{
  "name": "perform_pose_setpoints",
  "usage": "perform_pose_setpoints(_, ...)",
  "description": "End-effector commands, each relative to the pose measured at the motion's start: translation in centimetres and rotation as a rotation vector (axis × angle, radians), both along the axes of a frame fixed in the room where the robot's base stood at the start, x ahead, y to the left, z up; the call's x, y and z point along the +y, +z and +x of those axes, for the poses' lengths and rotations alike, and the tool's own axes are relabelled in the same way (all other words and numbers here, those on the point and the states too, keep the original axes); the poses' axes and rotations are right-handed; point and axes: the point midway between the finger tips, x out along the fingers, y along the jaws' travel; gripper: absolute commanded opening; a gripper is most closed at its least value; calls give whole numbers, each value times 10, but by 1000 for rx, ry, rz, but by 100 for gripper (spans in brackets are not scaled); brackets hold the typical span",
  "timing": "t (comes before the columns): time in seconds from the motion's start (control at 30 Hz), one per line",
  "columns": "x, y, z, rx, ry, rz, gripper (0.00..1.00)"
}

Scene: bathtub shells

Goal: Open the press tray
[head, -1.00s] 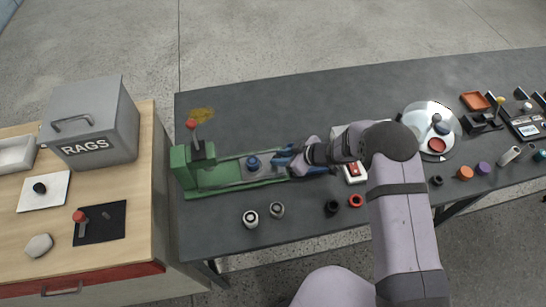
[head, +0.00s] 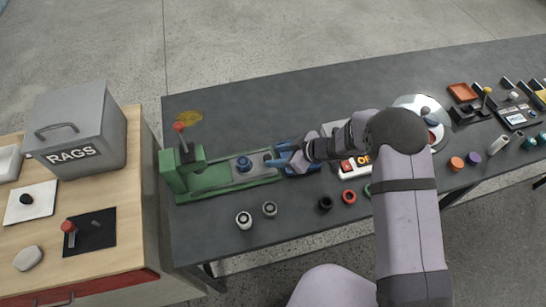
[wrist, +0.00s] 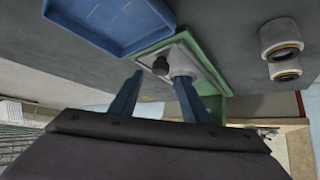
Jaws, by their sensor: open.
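The press (head: 187,170) is a green frame with a red-tipped lever, at the left of the dark table in the head view. A small dark knob (head: 268,157) is at the plate's right end. My gripper (head: 276,160) is at that end, with blue fingers open. In the wrist view the fingers (wrist: 159,78) point at the plate (wrist: 193,57), with the dark knob (wrist: 160,65) just beyond the gap between their tips. I cannot tell whether they touch anything.
A blue tray (wrist: 112,25) lies beside the press end in the wrist view. Two pale-and-dark cylinders (head: 244,220) (head: 270,209) stand in front of the press. Black (head: 325,203) and red (head: 349,197) rings lie to their right. The grey RAGS box (head: 75,130) stands left.

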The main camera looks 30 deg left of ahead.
Motion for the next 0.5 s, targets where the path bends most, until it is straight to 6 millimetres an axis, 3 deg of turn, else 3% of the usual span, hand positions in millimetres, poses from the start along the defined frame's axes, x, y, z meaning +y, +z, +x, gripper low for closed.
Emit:
perform_pose_setpoints(0.2,-17,17,1,-1,-2,2,43)
perform_pose_setpoints(0.5,-25,25,-1,1,0,0,43)
